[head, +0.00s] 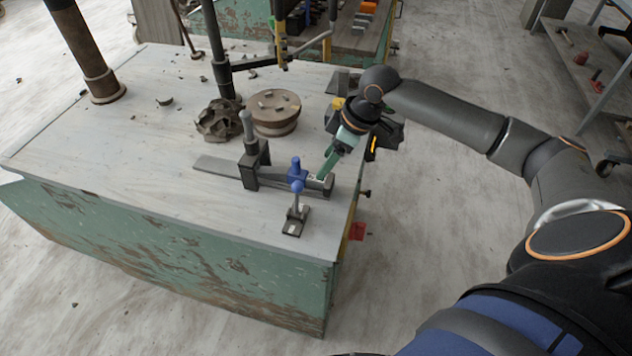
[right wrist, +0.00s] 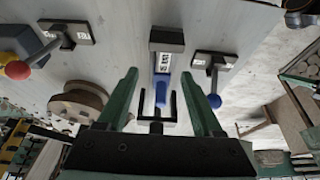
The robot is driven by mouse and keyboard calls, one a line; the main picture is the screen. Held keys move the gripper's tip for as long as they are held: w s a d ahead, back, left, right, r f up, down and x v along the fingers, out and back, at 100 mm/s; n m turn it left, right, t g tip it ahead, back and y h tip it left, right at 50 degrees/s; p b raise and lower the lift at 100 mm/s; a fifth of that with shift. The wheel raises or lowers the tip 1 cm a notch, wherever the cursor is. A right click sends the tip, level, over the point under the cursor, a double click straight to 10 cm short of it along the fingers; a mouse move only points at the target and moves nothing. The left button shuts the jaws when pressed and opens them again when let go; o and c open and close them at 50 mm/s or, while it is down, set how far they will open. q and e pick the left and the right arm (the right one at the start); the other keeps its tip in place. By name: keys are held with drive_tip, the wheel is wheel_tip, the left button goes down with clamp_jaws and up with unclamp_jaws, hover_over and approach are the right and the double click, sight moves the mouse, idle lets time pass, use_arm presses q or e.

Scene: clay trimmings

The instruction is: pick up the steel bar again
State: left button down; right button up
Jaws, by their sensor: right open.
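A flat grey strip, which looks like the steel bar (head: 213,165), lies on the bench. It runs to the right under a dark upright clamp (head: 250,168). Right of the clamp stand a blue handle (head: 296,172) and a dark labelled block (head: 327,189). My right gripper (head: 326,170) is above the block, with its green fingers pointing down. In the right wrist view the fingers (right wrist: 160,76) are spread, and the blue handle (right wrist: 161,92) and labelled block (right wrist: 167,40) show between them. I cannot make out the bar clearly there. My left gripper is not in view.
A brown wheel (head: 273,120) and a clay lump (head: 217,122) sit behind the clamp. A small lever base (head: 294,222) stands in front. A dark post (head: 219,60) rises at the back. The bench's left half (head: 110,150) is mostly clear.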

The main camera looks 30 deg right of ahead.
sight(316, 182)
drive_tip(key=x, duration=0.5)
drive_tip(key=shift+s+a+f, duration=0.2)
drive_tip(key=shift+s+f, duration=0.05)
clamp_jaws()
drive_tip(key=shift+r, duration=0.1)
idle(0.5)
